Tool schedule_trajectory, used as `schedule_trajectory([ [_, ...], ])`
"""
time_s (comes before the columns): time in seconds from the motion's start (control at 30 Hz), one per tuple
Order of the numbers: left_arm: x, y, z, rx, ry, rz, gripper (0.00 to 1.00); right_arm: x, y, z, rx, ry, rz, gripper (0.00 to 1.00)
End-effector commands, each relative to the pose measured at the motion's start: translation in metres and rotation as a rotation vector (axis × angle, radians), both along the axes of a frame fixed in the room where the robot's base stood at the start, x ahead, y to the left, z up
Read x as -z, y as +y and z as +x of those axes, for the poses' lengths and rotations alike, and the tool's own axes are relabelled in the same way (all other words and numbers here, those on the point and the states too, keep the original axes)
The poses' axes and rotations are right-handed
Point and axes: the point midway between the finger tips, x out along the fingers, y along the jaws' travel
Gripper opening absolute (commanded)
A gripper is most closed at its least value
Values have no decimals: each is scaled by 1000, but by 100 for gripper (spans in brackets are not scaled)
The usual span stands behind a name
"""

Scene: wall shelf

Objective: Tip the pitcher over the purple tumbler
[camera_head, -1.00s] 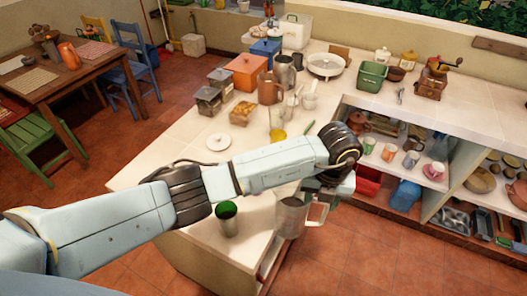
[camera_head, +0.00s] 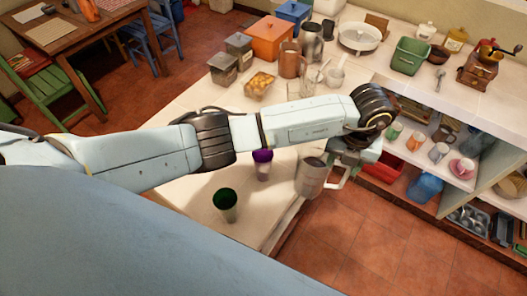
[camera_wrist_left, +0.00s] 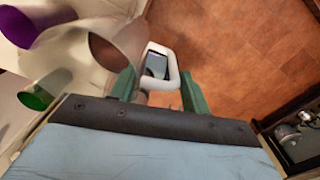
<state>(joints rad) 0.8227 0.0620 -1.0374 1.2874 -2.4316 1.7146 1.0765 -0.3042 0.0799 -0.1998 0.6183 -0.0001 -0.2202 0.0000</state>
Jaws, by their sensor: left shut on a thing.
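The grey pitcher (camera_head: 311,177) is held by its handle in my left gripper (camera_head: 345,172), near the counter's right edge. It looks close to upright; any slight tilt is hard to tell. In the left wrist view, the green fingers of my left gripper (camera_wrist_left: 160,88) are around the pale handle (camera_wrist_left: 177,68), and the pitcher's dark mouth (camera_wrist_left: 110,52) shows. The purple tumbler (camera_head: 262,164) stands upright on the counter, left of the pitcher and apart from it. It also shows in the left wrist view (camera_wrist_left: 28,24). My right gripper is out of view.
A green tumbler (camera_head: 226,205) stands on the counter nearer me than the purple one. Jars, an orange box (camera_head: 270,40) and glassware stand farther back. Open shelves (camera_head: 440,160) with mugs are at the right. Clear counter surrounds both tumblers.

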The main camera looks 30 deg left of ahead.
Motion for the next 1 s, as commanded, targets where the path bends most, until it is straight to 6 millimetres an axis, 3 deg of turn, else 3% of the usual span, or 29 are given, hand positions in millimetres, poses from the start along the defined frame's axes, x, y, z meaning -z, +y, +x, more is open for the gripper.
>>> schedule_trajectory([
  [0.5, -20, 18, -2, -7, -24, -193, 0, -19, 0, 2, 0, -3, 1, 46],
  [1.0, -30, 48, -5, -8, -54, -442, 0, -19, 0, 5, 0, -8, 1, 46],
])
